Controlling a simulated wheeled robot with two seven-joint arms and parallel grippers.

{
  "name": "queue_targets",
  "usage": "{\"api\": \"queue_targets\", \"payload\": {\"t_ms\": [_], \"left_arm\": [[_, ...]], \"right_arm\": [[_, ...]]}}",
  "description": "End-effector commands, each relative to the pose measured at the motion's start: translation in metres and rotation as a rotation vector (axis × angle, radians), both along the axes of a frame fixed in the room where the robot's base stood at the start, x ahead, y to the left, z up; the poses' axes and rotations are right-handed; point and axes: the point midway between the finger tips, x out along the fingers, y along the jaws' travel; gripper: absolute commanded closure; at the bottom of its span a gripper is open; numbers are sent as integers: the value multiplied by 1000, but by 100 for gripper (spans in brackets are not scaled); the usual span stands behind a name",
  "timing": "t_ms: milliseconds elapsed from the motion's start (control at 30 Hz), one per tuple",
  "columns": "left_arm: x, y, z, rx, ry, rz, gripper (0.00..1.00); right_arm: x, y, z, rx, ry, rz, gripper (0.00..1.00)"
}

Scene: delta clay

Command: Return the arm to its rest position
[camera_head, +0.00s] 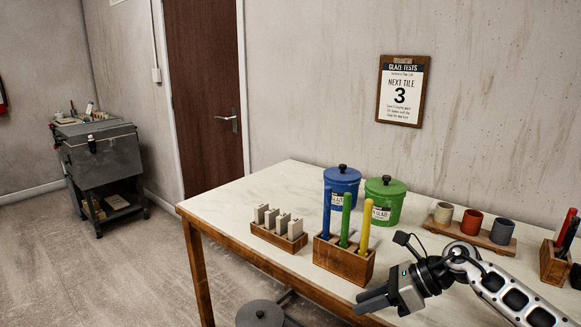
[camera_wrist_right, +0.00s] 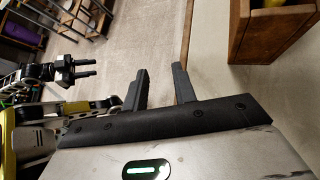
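My right arm (camera_head: 492,283) comes in from the lower right of the head view. Its gripper (camera_head: 362,299) is over the front edge of the table (camera_head: 230,201), in front of the wooden holder with colored sticks. In the right wrist view the two fingers of this gripper (camera_wrist_right: 163,80) are apart, with only floor and table edge between them; it is empty. My left gripper (camera_wrist_right: 90,68) shows at the left of the right wrist view, over the floor, with its two fingers a little apart and nothing between them. It is not in the head view.
The wooden holder (camera_head: 341,262) has blue, green and yellow sticks. A rack of tiles (camera_head: 278,236), blue (camera_head: 342,188) and green (camera_head: 384,201) lidded jars, a cup stand (camera_head: 470,235) and a pen box (camera_head: 552,262) stand on the table. A stool (camera_head: 260,314) is below.

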Motion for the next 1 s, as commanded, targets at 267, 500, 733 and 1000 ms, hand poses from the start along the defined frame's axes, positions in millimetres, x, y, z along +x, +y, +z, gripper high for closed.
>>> {"api": "queue_targets", "payload": {"t_ms": [267,500,733,1000], "left_arm": [[-5,0,-4,1,14,0,64],[-5,0,-4,1,14,-1,64],[-2,0,-3,2,9,-1,64],[-1,0,-2,2,5,-2,64]], "right_arm": [[-59,104,1,894,552,-504,73],[-108,59,-54,1548,1314,-1191,73],[-203,18,-133,-1764,-1797,1691,73],[-249,12,-156,-1513,-1641,1577,73]]}}
